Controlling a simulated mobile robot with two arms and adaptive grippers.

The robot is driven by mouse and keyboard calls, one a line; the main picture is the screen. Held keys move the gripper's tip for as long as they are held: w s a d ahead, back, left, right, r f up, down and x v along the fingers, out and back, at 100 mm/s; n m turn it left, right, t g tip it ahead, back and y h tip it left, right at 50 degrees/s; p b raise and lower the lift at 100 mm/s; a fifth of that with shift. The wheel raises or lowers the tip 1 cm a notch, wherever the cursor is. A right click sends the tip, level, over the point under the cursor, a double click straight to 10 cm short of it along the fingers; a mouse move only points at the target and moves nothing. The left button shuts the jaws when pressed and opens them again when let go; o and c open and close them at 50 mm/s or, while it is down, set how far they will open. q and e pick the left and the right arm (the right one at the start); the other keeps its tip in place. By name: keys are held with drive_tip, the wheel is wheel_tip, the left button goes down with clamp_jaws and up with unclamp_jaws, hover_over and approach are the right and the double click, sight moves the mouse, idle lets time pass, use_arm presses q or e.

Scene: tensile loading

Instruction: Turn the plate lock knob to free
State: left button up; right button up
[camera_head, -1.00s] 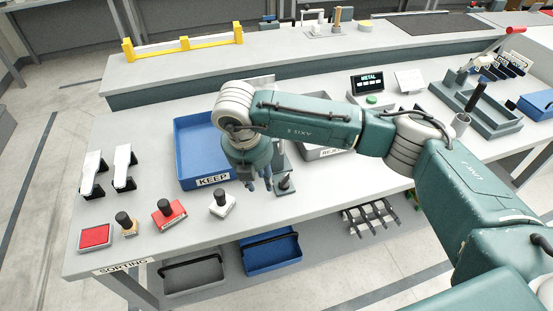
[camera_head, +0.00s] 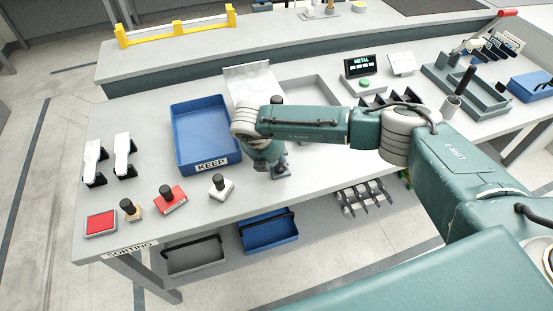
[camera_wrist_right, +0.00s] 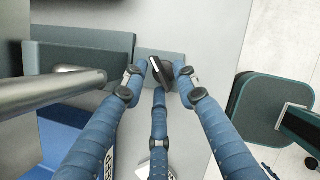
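The plate lock knob (camera_wrist_right: 160,75) is a small dark grip on a grey block, seen between my fingertips in the right wrist view. In the head view its grey base (camera_head: 282,170) shows beside my gripper, to the right of the blue KEEP tray; the arm hides part of it. My right gripper (camera_head: 270,167) is over the knob, pointing down. In the right wrist view its blue fingers (camera_wrist_right: 160,77) are spread, two on either side of the knob and one below it. I cannot tell whether they touch it. My left gripper is not in view.
The blue KEEP tray (camera_head: 177,150) stands left of the gripper, close by. A white upright plate (camera_head: 246,85) and a grey tray (camera_head: 325,95) are behind the arm. Several stamps stand along the front left, beside a red pad (camera_head: 101,222). The table front below the gripper is clear.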

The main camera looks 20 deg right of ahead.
drive_tip(key=shift+c, duration=0.5)
clamp_jaws()
drive_tip(key=shift+f+n+b, duration=0.2)
drive_tip(key=shift+n+b, duration=0.3)
drive_tip(key=shift+b, duration=0.15)
drive_tip(key=n+y+b, duration=0.1)
drive_tip(key=n+b, duration=0.1)
drive_tip(key=b, duration=0.1)
drive_tip(key=n+t+y+b, duration=0.1)
drive_tip(key=n+b, duration=0.2)
drive_tip(key=b, duration=0.1)
drive_tip(key=n+y+b, duration=0.1)
drive_tip(key=n+b, duration=0.2)
drive_tip(key=b, duration=0.1)
drive_tip(key=shift+s+d+f+t, duration=0.1)
drive_tip(key=shift+s+d+t, duration=0.2)
drive_tip(key=shift+d+t, duration=0.1)
drive_tip(key=shift+r+n+y+b, duration=0.25)
drive_tip(key=shift+n+y+b, duration=0.15)
drive_tip(key=shift+n+b, duration=0.75)
